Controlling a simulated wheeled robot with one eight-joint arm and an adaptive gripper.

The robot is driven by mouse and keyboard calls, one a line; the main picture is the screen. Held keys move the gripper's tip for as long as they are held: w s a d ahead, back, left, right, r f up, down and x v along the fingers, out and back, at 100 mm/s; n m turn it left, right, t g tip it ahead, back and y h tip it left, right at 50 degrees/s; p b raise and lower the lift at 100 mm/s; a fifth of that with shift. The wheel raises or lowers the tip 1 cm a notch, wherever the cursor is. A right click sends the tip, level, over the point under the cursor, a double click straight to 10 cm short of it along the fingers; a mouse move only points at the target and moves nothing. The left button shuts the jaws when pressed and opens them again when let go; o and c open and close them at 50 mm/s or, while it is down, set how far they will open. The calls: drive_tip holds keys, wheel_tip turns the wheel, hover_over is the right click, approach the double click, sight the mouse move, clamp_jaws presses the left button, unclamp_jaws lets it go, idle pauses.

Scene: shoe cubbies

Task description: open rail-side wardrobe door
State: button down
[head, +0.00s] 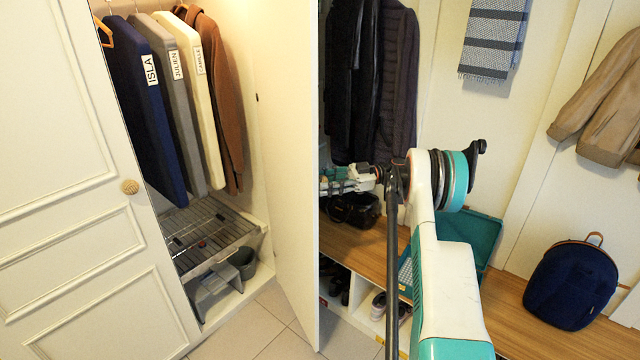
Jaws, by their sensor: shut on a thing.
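The rail-side wardrobe door (288,130) is a tall cream panel standing swung out, seen nearly edge-on, with the lit wardrobe interior open to its left. My gripper (326,184) is at the far, right-hand face of this door at mid height. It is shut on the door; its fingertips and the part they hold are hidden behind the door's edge. Inside, a rail (135,5) carries navy, grey and cream garment covers labelled ISLA, JULIEN and CAMILLE, and a brown coat.
A wire rack (205,240) and grey step stool (215,290) are low inside the wardrobe. Right of the door are dark coats (370,80), a black bag (354,209), a wooden bench (510,300) over shoe cubbies, and a navy backpack (572,285). Tiled floor (255,335) is clear in front.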

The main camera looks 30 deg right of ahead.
drive_tip(key=shift+d, duration=0.2)
drive_tip(key=c, duration=1.3)
unclamp_jaws()
wheel_tip(320, 180, up, 10)
drive_tip(key=shift+f, duration=0.1)
